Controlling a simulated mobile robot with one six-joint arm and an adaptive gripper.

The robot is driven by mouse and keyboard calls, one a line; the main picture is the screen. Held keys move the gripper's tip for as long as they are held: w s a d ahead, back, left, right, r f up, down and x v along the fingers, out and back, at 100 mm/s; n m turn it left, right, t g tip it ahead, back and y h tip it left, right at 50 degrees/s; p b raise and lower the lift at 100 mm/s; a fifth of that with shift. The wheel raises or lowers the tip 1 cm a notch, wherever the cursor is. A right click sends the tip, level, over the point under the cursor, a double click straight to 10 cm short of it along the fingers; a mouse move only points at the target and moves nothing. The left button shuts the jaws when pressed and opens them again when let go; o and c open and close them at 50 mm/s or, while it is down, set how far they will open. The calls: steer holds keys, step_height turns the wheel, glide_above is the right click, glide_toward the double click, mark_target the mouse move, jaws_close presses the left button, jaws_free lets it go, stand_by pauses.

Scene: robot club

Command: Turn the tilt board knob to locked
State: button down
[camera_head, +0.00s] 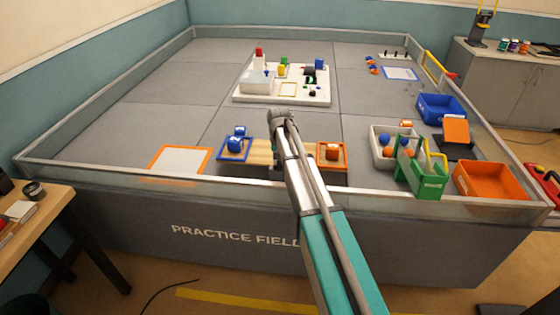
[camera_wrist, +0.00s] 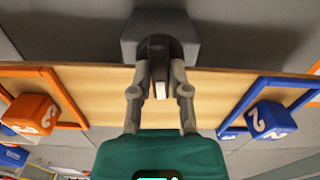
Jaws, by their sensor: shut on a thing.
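The tilt board (camera_head: 262,152) is a pale wooden plank near the front wall of the field; it also crosses the wrist view (camera_wrist: 95,88). A blue-framed end holds a blue cube (camera_head: 235,145), and an orange-framed end holds an orange cube (camera_head: 332,151). In the wrist view, a grey housing (camera_wrist: 130,38) at the board's middle carries a dark knob (camera_wrist: 158,50) with a pale pointer stripe. My gripper (camera_wrist: 159,72) is shut on the knob, one finger on each side. My arm hides the knob in the head view, and no lock marking is readable.
A grey bin (camera_head: 374,158) with balls, a green carrier (camera_head: 432,182), an orange bin (camera_head: 490,182) and a blue bin (camera_head: 440,108) stand at the right. A white board (camera_head: 318,99) with blocks lies behind. An orange-bordered pad (camera_head: 182,160) lies left. The left floor is clear.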

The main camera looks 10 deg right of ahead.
steer(key=shift+m, duration=0.7)
steer(key=c, duration=0.6)
jaws_free()
